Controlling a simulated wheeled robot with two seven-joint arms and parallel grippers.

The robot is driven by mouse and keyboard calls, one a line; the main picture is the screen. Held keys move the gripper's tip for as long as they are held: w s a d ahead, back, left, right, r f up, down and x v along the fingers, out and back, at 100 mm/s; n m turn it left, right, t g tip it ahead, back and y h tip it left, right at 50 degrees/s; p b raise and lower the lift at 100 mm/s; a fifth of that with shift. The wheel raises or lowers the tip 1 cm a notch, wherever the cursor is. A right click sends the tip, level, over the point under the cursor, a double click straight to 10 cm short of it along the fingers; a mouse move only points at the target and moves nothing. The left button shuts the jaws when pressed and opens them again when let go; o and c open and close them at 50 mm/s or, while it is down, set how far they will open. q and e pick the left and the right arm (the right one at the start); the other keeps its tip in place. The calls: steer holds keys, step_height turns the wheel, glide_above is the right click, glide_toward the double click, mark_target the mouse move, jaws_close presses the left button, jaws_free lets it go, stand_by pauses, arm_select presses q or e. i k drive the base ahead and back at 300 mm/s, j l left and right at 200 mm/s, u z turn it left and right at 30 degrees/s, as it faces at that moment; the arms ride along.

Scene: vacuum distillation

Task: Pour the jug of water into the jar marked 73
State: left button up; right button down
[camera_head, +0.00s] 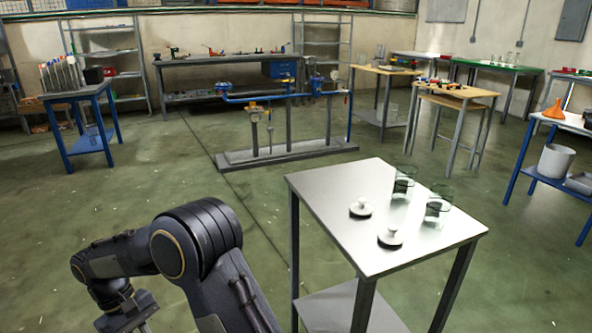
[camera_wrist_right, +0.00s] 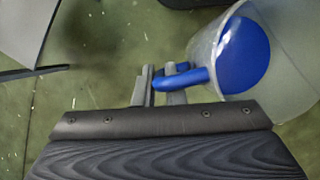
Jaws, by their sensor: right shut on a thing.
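Two clear glass jars stand near the right side of the small metal table (camera_head: 330,195) in the head view: a back jar (camera_head: 404,182) and a front jar (camera_head: 438,206). I cannot read a number on either, so I cannot tell which is 73. In the right wrist view, my right gripper (camera_wrist_right: 167,72) is shut on the blue handle of a translucent jug (camera_wrist_right: 285,85). My left arm shows in the head view, its fingers out of frame.
A blue-framed bench (camera_head: 567,122) with an orange funnel (camera_head: 553,108) and a pale bucket (camera_head: 555,160) stands at the right. A pipe rig (camera_head: 285,155) stands behind the metal table. Green floor is free left of the table.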

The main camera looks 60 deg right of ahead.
mark_target(406, 175)
steer(key=i+z, duration=0.15)
steer(key=z, duration=0.3)
steer(key=i+j+z, duration=0.1)
steer(key=z, duration=0.35)
steer(key=i+j+z, duration=0.15)
steer(key=z, duration=0.3)
